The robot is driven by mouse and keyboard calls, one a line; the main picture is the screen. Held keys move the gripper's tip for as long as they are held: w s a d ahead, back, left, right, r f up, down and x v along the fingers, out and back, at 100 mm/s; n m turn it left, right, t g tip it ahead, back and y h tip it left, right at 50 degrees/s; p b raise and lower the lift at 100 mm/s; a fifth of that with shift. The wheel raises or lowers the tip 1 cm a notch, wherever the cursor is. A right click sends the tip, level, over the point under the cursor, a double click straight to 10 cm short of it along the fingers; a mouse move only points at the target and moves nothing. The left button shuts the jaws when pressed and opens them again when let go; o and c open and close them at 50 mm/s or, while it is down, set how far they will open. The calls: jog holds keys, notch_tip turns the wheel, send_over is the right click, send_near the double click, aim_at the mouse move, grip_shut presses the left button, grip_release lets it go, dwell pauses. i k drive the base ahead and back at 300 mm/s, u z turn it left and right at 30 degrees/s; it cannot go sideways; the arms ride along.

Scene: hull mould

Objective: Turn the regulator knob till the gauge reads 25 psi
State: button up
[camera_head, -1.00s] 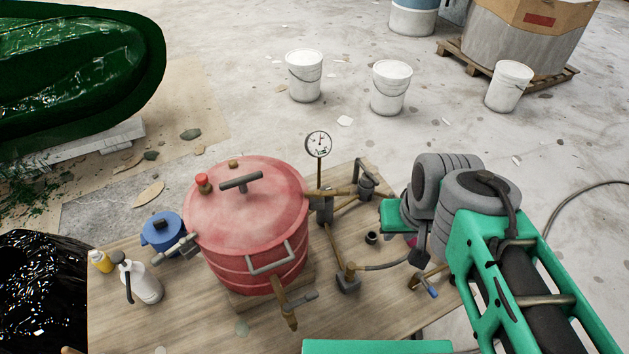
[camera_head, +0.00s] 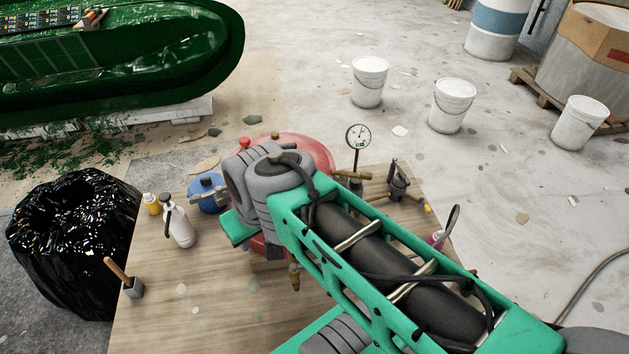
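The round white gauge (camera_head: 358,136) stands on a thin stem behind the red pot (camera_head: 312,150). Its dial faces me, but its numbers and needle are too small to read surely. A dark fitting (camera_head: 397,180) with a yellow-tipped part stands right of the gauge on the wooden table (camera_head: 200,300). I cannot tell which part is the regulator knob. My grey wrist and green forearm cross in front of the pot and hide most of it and much of the pipework. My gripper's fingers do not show.
A blue pot (camera_head: 207,193), a white spray bottle (camera_head: 178,222) and a yellow bottle (camera_head: 152,204) stand at the table's left. A black bag-lined bin (camera_head: 75,250) stands beside the table. White buckets (camera_head: 369,82) stand beyond.

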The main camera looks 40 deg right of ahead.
aim_at(355, 183)
jog(key=u, duration=0.05)
jog(key=k, duration=0.4)
jog(key=z, duration=0.85)
jog(key=i, duration=0.5)
jog(key=z, duration=0.05)
